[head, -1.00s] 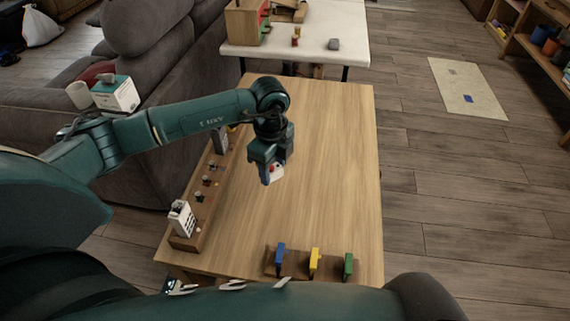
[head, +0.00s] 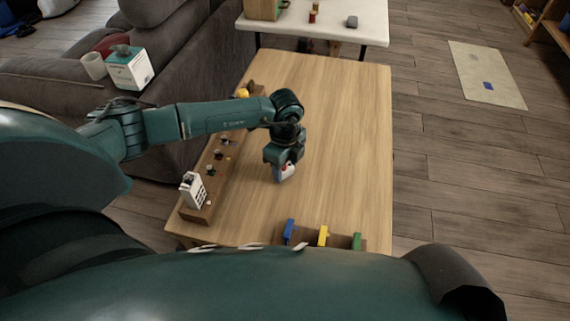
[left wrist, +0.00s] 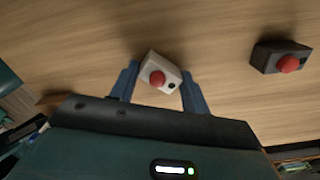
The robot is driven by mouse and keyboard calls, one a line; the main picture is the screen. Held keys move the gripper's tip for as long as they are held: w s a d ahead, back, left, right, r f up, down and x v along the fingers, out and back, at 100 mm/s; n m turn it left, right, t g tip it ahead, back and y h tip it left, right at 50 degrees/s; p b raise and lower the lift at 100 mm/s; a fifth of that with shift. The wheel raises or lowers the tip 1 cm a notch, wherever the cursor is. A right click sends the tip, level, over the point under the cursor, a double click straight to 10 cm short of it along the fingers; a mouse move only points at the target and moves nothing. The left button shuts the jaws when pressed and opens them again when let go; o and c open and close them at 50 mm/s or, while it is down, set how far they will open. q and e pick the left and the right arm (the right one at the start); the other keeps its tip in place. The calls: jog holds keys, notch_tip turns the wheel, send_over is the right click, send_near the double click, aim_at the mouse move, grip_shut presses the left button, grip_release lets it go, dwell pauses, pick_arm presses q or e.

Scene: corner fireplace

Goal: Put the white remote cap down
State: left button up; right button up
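The white remote cap (head: 287,169) is a small white block with a red round button and a dark spot. In the left wrist view the cap (left wrist: 169,85) sits at an angle between the two blue fingers of my left gripper (left wrist: 160,85), which appear to touch its sides. In the head view my left gripper (head: 282,174) points down over the left-middle of the wooden table (head: 340,130). I cannot tell whether the cap touches the tabletop. A dark block with a red button (left wrist: 281,58) lies to the right in the left wrist view. My right gripper is not in view.
A brown rack (head: 205,212) with a white keypad block (head: 193,190) and small pieces runs along the table's left edge. Blue (head: 289,229), yellow (head: 323,235) and green (head: 357,241) tags stand at the near edge. The table's middle and right are clear.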

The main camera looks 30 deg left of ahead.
pick_arm(q)
jog(key=o, duration=0.5)
jog(key=shift+c, duration=0.2)
jog(key=shift+r, duration=0.3)
notch_tip(320, 180, up, 12)
jog(key=shift+f, duration=0.15)
